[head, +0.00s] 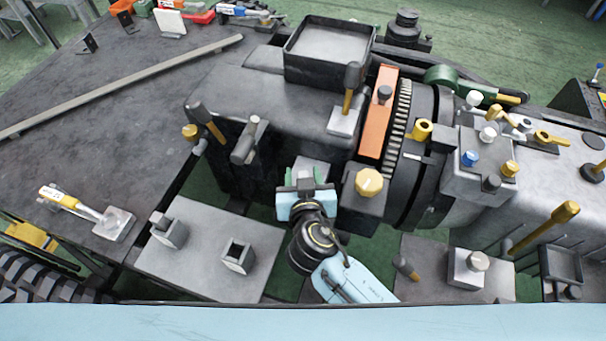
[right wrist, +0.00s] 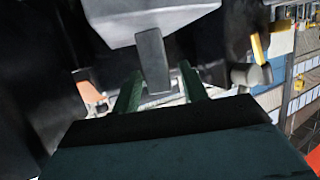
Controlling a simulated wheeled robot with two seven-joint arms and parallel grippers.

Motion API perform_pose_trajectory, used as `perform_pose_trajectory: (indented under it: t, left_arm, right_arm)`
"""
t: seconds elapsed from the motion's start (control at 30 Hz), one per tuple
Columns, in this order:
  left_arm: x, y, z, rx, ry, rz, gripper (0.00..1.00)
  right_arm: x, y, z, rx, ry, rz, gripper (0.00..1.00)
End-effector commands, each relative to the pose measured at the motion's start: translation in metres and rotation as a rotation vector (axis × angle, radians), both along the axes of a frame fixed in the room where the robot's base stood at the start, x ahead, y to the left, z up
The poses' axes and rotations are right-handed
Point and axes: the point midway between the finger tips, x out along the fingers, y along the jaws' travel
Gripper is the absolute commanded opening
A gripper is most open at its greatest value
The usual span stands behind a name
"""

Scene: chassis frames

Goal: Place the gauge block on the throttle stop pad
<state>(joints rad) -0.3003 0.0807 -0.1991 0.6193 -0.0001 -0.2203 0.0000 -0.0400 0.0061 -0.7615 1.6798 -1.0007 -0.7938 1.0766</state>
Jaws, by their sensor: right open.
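My right gripper (head: 307,180) is in the middle of the head view, in front of the dark machine housing, with its green fingers apart. In the right wrist view a grey bar-like block (right wrist: 152,62) shows between the open fingers (right wrist: 161,80), below a pale grey block (right wrist: 140,20). I cannot tell whether the fingers touch the bar, or whether it is the gauge block. In the head view a pale grey block (head: 312,166) stands just beyond the fingers. No part is clearly marked as the throttle stop pad. My left gripper is not in view.
A block with a yellow knob (head: 369,182) stands close right of my gripper. Levers (head: 208,122) rise from the housing behind it. A grey plate with two square sockets (head: 205,265) lies front left. The dark table (head: 100,100) has bare room at left.

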Motion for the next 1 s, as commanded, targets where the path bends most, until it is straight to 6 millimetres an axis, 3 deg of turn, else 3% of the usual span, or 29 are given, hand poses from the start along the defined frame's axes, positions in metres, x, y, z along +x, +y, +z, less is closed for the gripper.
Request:
perform_pose_trajectory:
  t: [0.17,0.63,1.0]
  left_arm:
    - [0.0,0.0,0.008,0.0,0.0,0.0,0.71]
    - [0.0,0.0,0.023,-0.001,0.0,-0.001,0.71]
    - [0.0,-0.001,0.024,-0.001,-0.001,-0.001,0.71]
  right_arm:
    - [-0.012,0.0,0.007,0.001,0.002,0.002,0.43]
    - [-0.097,-0.008,0.038,0.0,0.001,0.0,0.43]
    - [-0.112,-0.009,0.044,0.0,-0.001,-0.001,0.43]
